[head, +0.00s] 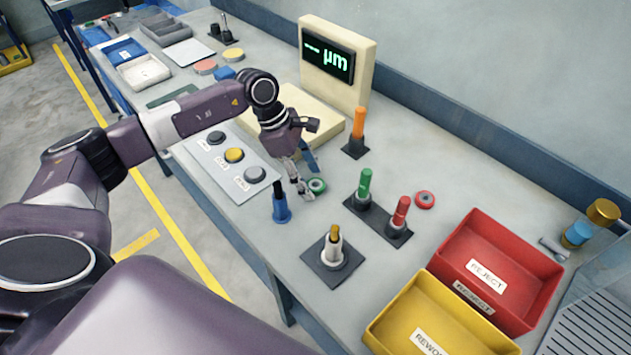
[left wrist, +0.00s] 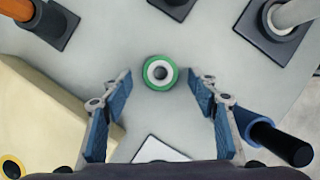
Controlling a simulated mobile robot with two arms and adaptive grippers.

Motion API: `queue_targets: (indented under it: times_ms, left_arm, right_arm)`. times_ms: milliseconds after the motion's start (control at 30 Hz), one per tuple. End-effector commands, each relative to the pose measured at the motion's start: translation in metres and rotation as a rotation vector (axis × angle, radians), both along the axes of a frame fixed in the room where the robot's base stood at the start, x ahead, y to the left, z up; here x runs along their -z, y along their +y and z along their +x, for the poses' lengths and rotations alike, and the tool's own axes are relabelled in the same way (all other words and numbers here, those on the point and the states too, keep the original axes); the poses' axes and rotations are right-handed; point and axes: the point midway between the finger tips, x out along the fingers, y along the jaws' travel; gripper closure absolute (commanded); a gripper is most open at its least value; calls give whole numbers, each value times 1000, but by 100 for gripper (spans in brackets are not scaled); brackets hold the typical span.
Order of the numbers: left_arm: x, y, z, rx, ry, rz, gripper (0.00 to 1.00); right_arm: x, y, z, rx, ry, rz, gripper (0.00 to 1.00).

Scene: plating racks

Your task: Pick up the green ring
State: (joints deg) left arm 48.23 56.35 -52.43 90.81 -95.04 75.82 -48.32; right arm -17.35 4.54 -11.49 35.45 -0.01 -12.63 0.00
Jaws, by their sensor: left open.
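The green ring (head: 317,190) has a pale inner part and lies flat on the grey bench. In the left wrist view the green ring (left wrist: 150,82) sits ahead of the gap between my fingers, roughly centred, with nothing covering it. My left gripper (head: 304,182) is just beside the ring in the head view, pointing down. In the left wrist view my left gripper (left wrist: 162,100) has its two blue-padded fingers wide apart, with nothing held between them. My right gripper is not in view.
A blue post (head: 281,206) with a black top stands close to the left gripper. A green-topped post (head: 365,187), a red-topped post (head: 400,213) and an orange-topped post (head: 357,125) stand nearby. A red ring (head: 425,200) lies behind. Red and yellow bins are at right.

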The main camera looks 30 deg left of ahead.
Motion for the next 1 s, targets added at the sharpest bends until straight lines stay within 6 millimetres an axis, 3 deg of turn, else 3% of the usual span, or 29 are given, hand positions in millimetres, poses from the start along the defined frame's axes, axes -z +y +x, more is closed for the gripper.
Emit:
queue_targets:
  times_ms: [300, 667, 1000]
  left_arm:
    - [7, -2, 1, 0, 0, 1, 46]
    - [7, -2, 1, 0, 0, 0, 85]
    - [3, -2, 1, -1, -2, 0, 86]
  right_arm:
    - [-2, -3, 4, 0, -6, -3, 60]
    - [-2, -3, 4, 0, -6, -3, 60]
    - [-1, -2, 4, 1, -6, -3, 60]
